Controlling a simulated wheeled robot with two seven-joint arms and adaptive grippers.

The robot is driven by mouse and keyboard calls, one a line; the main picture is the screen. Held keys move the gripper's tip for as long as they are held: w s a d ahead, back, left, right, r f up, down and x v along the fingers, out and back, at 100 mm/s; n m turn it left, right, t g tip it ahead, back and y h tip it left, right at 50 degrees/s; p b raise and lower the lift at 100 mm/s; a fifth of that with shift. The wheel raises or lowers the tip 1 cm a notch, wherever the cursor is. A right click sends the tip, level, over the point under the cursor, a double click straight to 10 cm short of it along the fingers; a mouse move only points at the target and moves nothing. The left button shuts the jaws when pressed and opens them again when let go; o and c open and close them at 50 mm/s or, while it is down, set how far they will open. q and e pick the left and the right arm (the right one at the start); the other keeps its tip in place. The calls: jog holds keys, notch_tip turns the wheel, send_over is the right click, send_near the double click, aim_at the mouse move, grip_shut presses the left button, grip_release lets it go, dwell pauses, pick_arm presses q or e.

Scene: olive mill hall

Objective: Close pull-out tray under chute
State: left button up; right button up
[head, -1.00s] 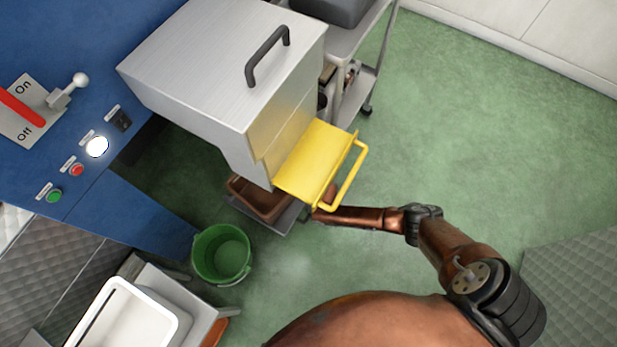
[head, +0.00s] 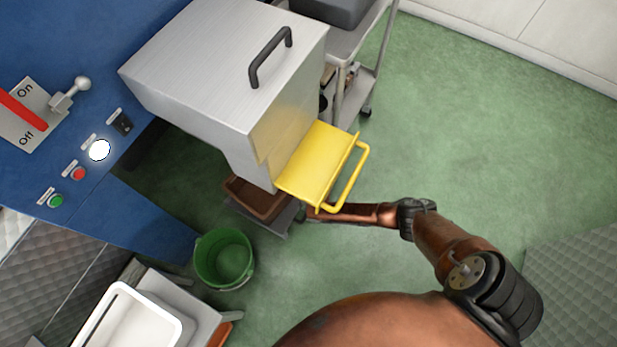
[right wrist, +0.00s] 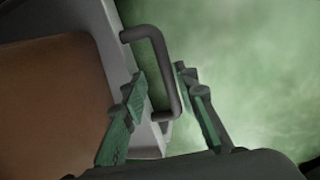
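The pull-out tray (head: 280,226) is a grey tray with a brown bin (head: 257,198) in it, sticking out low beneath the yellow chute (head: 318,168). In the right wrist view the tray's pale wall (right wrist: 112,50) and dark bar handle (right wrist: 167,62) show. My right gripper (right wrist: 162,82) is open, its two green-padded fingers on either side of the handle bar. I cannot tell whether they touch it. In the head view the chute hides this gripper and the handle; only the copper arm shows. My left gripper is not in view.
A grey metal housing (head: 225,60) stands above the tray. A green bucket (head: 223,258) is on the floor to the left, beside a white basin (head: 128,320). A wheeled cart (head: 352,100) is behind. The green floor to the right is clear.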

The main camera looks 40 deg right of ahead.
jog(key=shift+s+d, duration=0.1)
notch_tip(320, 180, up, 12)
jog(key=s, duration=0.2)
jog(key=shift+d+f, duration=0.15)
jog(key=shift+d, duration=0.3)
jog(key=shift+a, duration=0.1)
dwell(0.5)
